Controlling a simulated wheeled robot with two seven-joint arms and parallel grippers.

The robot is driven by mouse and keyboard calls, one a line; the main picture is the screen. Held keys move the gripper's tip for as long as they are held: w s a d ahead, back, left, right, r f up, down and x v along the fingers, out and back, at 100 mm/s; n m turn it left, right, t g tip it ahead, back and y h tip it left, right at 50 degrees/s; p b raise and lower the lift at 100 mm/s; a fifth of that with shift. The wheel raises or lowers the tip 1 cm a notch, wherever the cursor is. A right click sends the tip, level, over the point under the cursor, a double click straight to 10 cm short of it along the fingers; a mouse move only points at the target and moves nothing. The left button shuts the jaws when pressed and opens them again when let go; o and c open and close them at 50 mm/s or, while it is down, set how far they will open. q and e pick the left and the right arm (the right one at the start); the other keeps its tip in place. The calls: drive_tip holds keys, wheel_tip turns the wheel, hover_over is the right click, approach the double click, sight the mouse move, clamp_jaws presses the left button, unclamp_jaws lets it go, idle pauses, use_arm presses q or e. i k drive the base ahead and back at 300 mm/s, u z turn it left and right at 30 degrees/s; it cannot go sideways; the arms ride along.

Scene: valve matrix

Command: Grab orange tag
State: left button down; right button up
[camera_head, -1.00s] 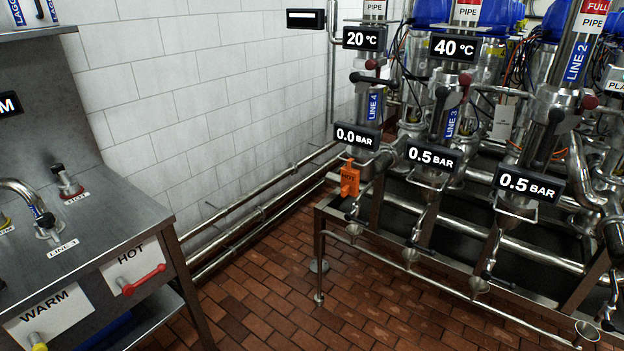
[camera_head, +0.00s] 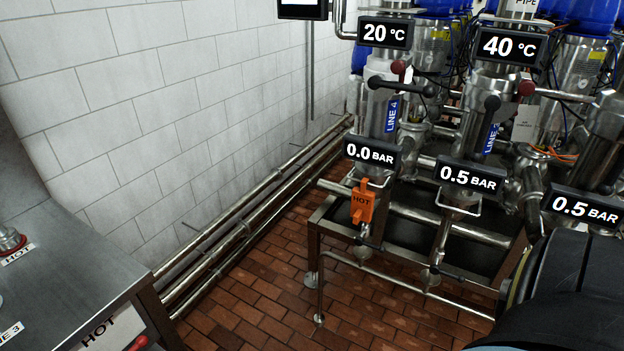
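No gripper of mine shows in the view. A dark rounded part at the lower right looks like a piece of my own arm; its gripper is out of sight.
The valve rack's metal frame (camera_head: 318,262) stands on a brick floor (camera_head: 262,287). Pipes run along the white tiled wall (camera_head: 160,90). A steel counter (camera_head: 62,268) with a HOT label fills the lower left. Floor between counter and rack is clear.

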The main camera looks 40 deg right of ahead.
sight(363, 200)
drive_tip(key=z, duration=0.45)
drive_tip(key=i, duration=1)
drive_tip(key=z, duration=0.95)
